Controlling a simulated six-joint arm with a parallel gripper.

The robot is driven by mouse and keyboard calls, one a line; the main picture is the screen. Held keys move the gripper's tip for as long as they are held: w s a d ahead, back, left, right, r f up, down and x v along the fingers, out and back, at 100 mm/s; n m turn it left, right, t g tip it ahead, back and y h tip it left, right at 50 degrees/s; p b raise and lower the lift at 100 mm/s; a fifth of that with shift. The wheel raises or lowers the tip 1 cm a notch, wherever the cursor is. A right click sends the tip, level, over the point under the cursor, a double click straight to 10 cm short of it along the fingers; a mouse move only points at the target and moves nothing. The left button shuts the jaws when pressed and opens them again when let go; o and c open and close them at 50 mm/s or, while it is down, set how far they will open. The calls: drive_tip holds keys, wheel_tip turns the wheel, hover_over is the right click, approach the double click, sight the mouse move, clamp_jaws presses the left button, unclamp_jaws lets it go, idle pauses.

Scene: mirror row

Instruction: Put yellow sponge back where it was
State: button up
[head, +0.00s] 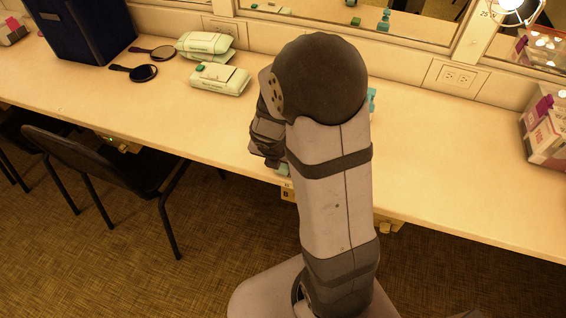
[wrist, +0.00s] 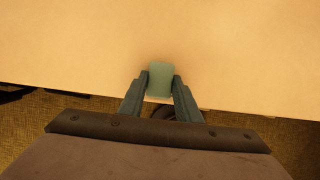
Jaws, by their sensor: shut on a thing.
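My gripper (wrist: 161,84) is shut on a small pale green block (wrist: 160,68), which sits between the two fingertips. The block is over the table's front edge area, and the wrist view does not show clearly whether it touches the top. In the head view a bit of pale green (head: 284,169) shows at the table's front edge beside my arm, and my arm hides the fingers. I see nothing that is clearly a yellow sponge; the held block looks greenish in this warm light.
The long table (head: 440,160) is clear right of my arm, up to a box (head: 547,130). A teal thing (head: 371,97) is partly hidden behind my arm. Wipe packs (head: 220,82), hand mirrors (head: 143,73) and a dark blue bin (head: 85,30) stand left. A chair (head: 95,165) is in front.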

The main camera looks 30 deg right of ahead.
drive_tip(key=shift+f, duration=0.15)
drive_tip(key=o, duration=1)
drive_tip(key=shift+c, duration=0.2)
drive_tip(key=shift+r, duration=0.35)
drive_tip(key=p+v, duration=0.5)
drive_tip(key=v, duration=0.6)
drive_tip(key=shift+s+a+r, duration=0.15)
drive_tip(key=shift+r, duration=0.15)
